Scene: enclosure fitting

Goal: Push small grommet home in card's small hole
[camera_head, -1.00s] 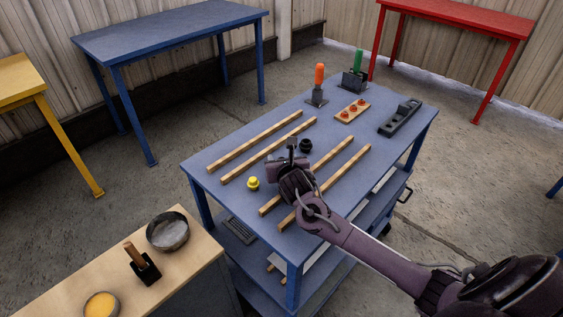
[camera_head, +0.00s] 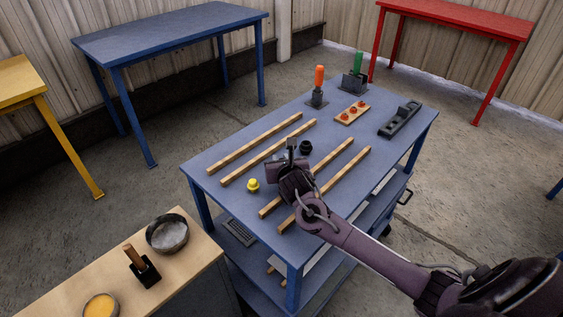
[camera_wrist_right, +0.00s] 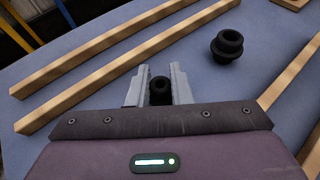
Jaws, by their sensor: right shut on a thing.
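My right gripper (camera_head: 291,147) hangs low over the middle of the blue table, between the pairs of wooden strips. In the right wrist view its two grey fingers (camera_wrist_right: 160,86) are shut on a small black grommet (camera_wrist_right: 160,90), whose hole shows. A larger black grommet (camera_wrist_right: 228,46) stands on the table apart from the gripper; it also shows in the head view (camera_head: 305,147). I cannot make out a card or its small hole in either view. My left gripper is not in view.
Long wooden strips (camera_head: 330,187) lie on the table (camera_head: 217,165). A yellow piece (camera_head: 253,186) is left of my gripper.

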